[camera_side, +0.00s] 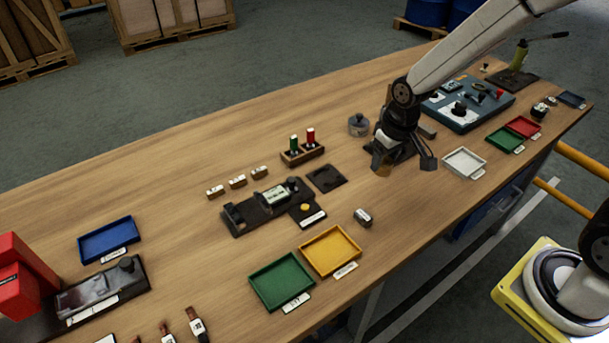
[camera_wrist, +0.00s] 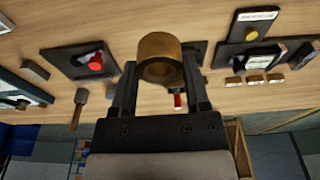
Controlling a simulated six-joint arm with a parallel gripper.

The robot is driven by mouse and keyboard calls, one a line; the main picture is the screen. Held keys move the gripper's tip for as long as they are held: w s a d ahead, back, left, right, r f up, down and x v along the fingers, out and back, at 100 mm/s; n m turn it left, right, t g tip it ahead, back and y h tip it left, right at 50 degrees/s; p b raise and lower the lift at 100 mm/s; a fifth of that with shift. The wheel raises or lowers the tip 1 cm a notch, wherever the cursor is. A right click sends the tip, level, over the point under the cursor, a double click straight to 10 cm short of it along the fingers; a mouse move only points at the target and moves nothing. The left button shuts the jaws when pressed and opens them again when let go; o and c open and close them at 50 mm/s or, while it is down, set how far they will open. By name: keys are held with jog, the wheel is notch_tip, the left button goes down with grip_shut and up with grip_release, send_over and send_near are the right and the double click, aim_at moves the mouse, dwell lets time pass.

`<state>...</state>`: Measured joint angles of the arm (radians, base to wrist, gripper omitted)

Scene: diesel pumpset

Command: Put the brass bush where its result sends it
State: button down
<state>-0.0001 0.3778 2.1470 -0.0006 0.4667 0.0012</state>
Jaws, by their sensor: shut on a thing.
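The brass bush (camera_wrist: 160,58) is a short brown-gold ring. In the wrist view my gripper (camera_wrist: 160,75) is shut on it, a finger on each side, with its bore partly facing the camera. In the side view my gripper (camera_side: 388,150) hangs over the middle right of the bench, and the brown bush (camera_side: 381,160) shows at its lower end, apparently above the bench top. A dark measuring fixture (camera_side: 268,203) with a small display and a yellow button stands left of it; the display is too small to read. A yellow tray (camera_side: 330,250) and a green tray (camera_side: 282,281) lie in front.
A wooden block (camera_side: 302,155) holds a green and a red plug. A blue tray (camera_side: 108,240) lies far left. A white tray (camera_side: 464,163), a second green tray (camera_side: 503,140) and a red tray (camera_side: 522,127) lie right. The bench's back left is clear.

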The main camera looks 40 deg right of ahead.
jog(key=shift+a, duration=0.1)
jog(key=shift+w+a+n, duration=0.15)
jog(key=shift+a+n, duration=0.25)
jog(key=shift+a, duration=0.15)
jog(key=a+f+n+y, duration=0.1)
jog(key=a+n, duration=0.8)
jog(key=a, duration=0.6)
jog(key=n+g, duration=0.2)
jog(key=n, duration=0.6)
send_over(280, 282)
jog(key=shift+d+f+y, duration=0.15)
jog(key=shift+f+y, duration=0.25)
jog(key=shift+f, duration=0.2)
jog(key=shift+f, duration=0.1)
jog(key=shift+f, duration=3.55)
jog(key=shift+f, duration=0.35)
grip_release()
jog(key=shift+d, duration=0.1)
